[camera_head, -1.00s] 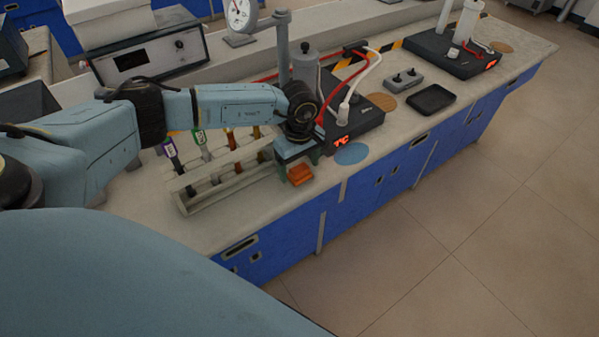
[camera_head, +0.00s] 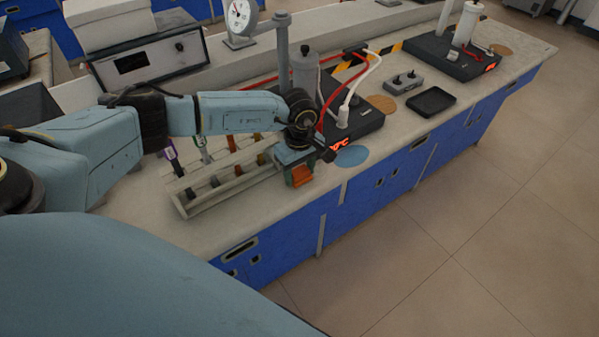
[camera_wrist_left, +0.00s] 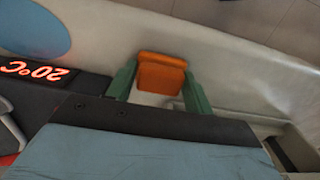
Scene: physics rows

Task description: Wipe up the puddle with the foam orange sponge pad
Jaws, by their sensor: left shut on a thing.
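The orange sponge pad (camera_head: 300,176) is at the bench's front edge, between the green fingers of my left gripper (camera_head: 299,174). In the left wrist view the sponge (camera_wrist_left: 161,74) sits between the two fingertips (camera_wrist_left: 160,84), and the gripper is shut on it. I cannot tell whether the sponge touches the bench. A flat blue round patch (camera_head: 351,156), which looks like the puddle, lies to the right of the gripper near the front edge. It also shows at the upper left of the left wrist view (camera_wrist_left: 32,34). My right gripper is not in view.
A rack (camera_head: 222,190) with several tubes stands just left of the gripper. A black heater (camera_head: 358,122) with a red display, a post and cables stands behind the blue patch. A black tray (camera_head: 431,101) lies farther right. The bench drops off in front.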

